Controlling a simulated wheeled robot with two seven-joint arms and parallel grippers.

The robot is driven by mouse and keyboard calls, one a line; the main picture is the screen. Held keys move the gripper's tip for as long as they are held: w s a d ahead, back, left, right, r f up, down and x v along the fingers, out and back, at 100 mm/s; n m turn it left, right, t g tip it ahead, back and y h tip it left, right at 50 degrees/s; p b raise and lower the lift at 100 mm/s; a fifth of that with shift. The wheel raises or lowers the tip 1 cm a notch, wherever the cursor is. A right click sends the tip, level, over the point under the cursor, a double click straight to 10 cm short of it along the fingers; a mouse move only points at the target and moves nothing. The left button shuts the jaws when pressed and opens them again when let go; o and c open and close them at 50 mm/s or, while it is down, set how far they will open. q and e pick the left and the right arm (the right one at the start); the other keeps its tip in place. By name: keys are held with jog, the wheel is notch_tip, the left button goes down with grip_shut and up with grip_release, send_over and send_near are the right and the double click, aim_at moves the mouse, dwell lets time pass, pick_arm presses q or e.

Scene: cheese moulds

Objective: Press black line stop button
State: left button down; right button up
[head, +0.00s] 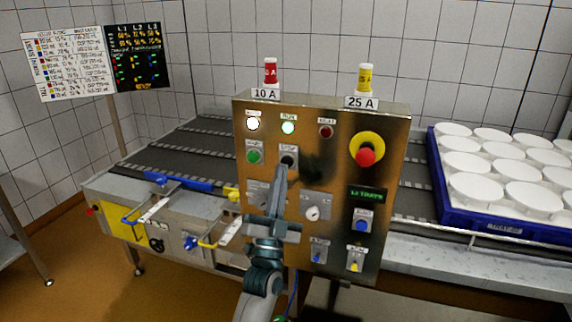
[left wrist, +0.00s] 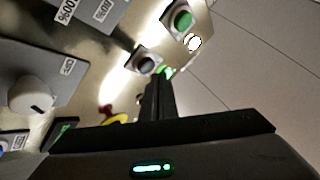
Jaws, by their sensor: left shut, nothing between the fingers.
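The black line stop button (head: 289,161) sits on the metal control panel (head: 385,140), right of the green button (head: 254,156). My left gripper (head: 283,170) is shut and empty, with its fingertips pointing up at the panel just below the black button. In the left wrist view the black button (left wrist: 147,65) shows close beside the fingertips (left wrist: 160,80), and the green button (left wrist: 183,20) lies beyond. I cannot tell whether the fingertips touch the black button. My right gripper is not in view.
A red emergency stop (head: 365,157) on a yellow ring sticks out at the panel's right. A dial (head: 312,213) and several switches sit lower. A conveyor (head: 180,145) runs behind the panel, with a blue crate (head: 440,190) of white moulds at right.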

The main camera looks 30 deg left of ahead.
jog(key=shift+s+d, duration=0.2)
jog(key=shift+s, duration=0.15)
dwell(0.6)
pick_arm(q)
jog(key=shift+w+a, duration=0.2)
jog(key=shift+w, duration=0.7)
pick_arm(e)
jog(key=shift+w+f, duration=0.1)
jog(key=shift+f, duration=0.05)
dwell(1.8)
pick_arm(q)
jog(key=shift+s, duration=0.25)
jog(key=shift+s+d+p, duration=0.2)
jog(key=shift+s+p, duration=0.1)
jog(key=shift+s, duration=0.35)
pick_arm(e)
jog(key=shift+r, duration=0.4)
pick_arm(q)
jog(key=shift+s+d+p, duration=0.2)
jog(key=shift+s+p, duration=0.1)
jog(key=shift+s, duration=0.5)
jog(key=shift+s+d+p, duration=0.2)
jog(key=shift+s+p, duration=0.05)
jog(key=shift+s, duration=0.6)
jog(key=shift+s+d+p, duration=0.2)
jog(key=shift+s+p, duration=0.1)
jog(key=shift+s, duration=0.5)
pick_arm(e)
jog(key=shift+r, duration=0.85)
